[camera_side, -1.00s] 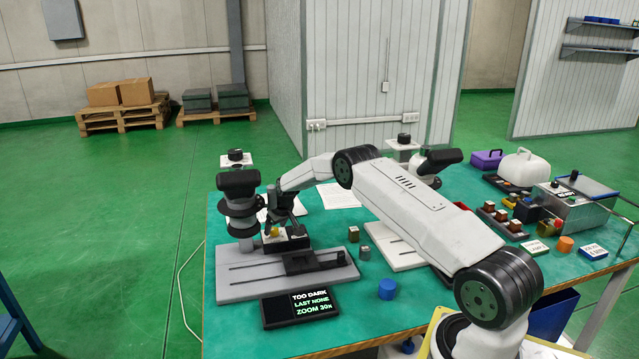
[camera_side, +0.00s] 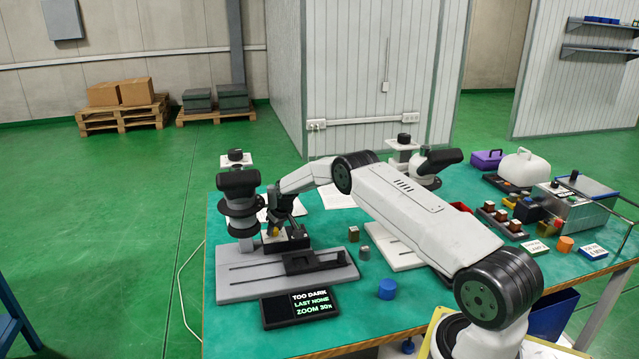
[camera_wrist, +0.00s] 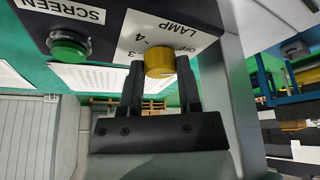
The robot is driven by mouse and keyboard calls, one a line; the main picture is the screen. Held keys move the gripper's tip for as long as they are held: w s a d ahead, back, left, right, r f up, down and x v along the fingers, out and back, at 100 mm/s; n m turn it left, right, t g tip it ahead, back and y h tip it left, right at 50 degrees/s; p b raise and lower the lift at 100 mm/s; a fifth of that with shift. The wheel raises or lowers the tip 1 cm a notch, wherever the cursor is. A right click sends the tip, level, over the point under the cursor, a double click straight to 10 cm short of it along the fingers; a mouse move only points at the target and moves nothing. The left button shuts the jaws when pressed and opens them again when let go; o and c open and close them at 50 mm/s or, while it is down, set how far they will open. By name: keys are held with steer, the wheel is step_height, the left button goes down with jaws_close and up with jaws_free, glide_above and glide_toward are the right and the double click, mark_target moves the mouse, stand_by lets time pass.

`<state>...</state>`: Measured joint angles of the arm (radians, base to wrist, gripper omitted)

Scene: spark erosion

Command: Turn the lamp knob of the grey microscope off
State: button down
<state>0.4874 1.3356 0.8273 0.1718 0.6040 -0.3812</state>
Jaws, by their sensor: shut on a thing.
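The grey microscope (camera_side: 232,289) stands at the left of the table in the side view, with a black head and a grey base. Its yellow lamp knob (camera_wrist: 159,63) shows in the wrist view on a white plate marked LAMP, with OFF, 4 and 3 around the knob. My gripper (camera_side: 277,226) is down at the microscope's control box in the side view. In the wrist view its two black fingers are on either side of the knob, shut on it. I cannot make out a pointer on the knob. The display (camera_side: 300,308) reads TOO DARK, LAST NONE, ZOOM 30x.
A green button (camera_wrist: 69,47) sits beside the lamp plate, near a SCREEN label. A second microscope (camera_side: 437,160) stands behind my arm. A blue cylinder (camera_side: 387,289) and small blocks stand on the table. A metal box (camera_side: 580,205) is at the right.

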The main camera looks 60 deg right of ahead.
steer(key=shift+n+y, duration=0.3)
steer(key=shift+n, duration=0.5)
steer(key=shift+c, duration=1.4)
jaws_free()
steer(key=shift+r, duration=0.1)
steer(key=v, duration=0.7)
steer(key=shift+s+r, duration=0.25)
